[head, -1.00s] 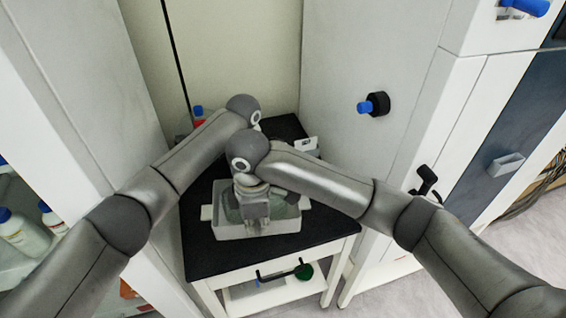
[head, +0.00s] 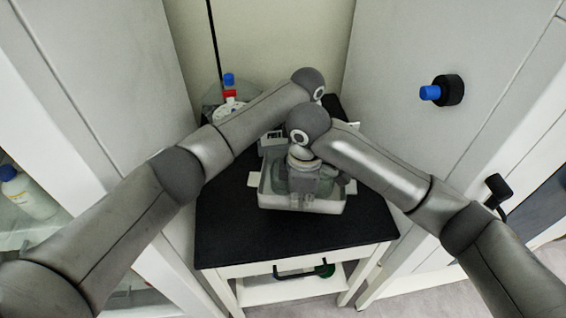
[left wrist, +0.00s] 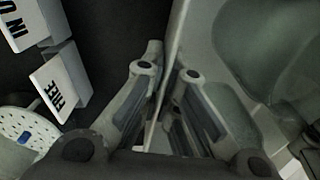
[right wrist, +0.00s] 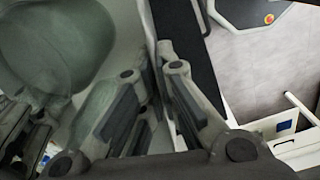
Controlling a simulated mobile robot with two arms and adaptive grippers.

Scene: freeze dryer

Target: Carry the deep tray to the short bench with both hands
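My left gripper's fingers (left wrist: 163,80) likewise pinch a wall (left wrist: 180,35). Large rounded grey-green shapes are seen inside the tray.
Behind the tray are lettered white blocks (left wrist: 60,85), a perforated white disc (left wrist: 22,130) and a red-and-blue item (head: 229,88). A blue knob (head: 431,92) juts from the right cabinet. Tall cabinets flank the bench. The bench's front strip is clear.

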